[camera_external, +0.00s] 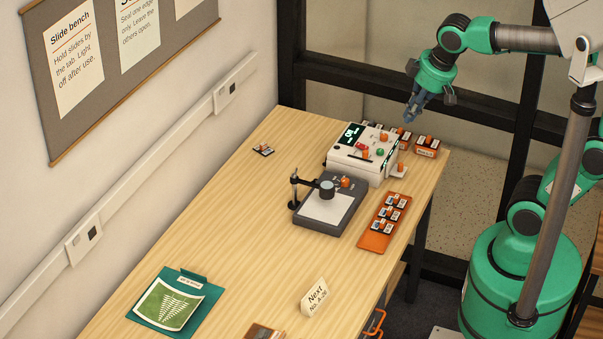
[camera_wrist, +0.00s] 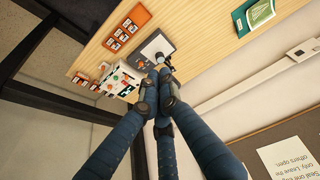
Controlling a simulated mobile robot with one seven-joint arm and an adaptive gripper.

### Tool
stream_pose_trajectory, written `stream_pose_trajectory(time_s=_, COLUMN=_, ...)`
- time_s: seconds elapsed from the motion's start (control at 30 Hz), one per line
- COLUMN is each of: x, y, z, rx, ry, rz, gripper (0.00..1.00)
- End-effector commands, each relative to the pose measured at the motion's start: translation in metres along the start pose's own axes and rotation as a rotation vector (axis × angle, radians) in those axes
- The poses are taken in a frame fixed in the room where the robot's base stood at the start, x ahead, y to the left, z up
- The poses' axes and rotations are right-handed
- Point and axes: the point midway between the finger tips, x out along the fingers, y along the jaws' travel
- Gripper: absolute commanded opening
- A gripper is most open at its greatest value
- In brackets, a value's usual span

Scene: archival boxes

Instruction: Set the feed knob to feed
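A white machine (camera_external: 350,166) with a dark lit display (camera_external: 352,134) stands at the far right part of the bench. Its top carries a red control (camera_external: 361,146), a green button (camera_external: 380,152) and an orange piece (camera_external: 383,137). I cannot tell which control is the feed knob or where it is set; markings are too small. My gripper (camera_external: 409,118) hangs in the air above and to the right of the machine, touching nothing. Its fingertips (camera_wrist: 159,88) are together, with nothing visible between them.
A grey light plate (camera_external: 318,227) with a scope on a stand (camera_external: 295,190) sits in front of the machine. An orange slide tray (camera_external: 374,240) lies at the bench's right edge. More orange-tabbed trays (camera_external: 427,150) stand behind. The bench's left side is mostly clear.

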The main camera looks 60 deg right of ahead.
Motion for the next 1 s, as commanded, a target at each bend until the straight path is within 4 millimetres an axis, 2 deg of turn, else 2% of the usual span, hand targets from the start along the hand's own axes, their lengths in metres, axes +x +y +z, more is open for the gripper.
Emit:
stream_pose_trajectory(time_s=0.2, x=0.015, y=0.019, z=-0.041, rx=-0.016, ry=-0.071, rz=0.015, gripper=0.0)
stream_pose_trajectory(time_s=0.57, x=0.051, y=0.057, z=-0.101, rx=-0.043, ry=-0.186, rz=0.031, gripper=0.0)
stream_pose_trajectory(time_s=1.0, x=0.118, y=0.109, z=-0.162, rx=-0.074, ry=-0.327, rz=0.035, gripper=0.0)
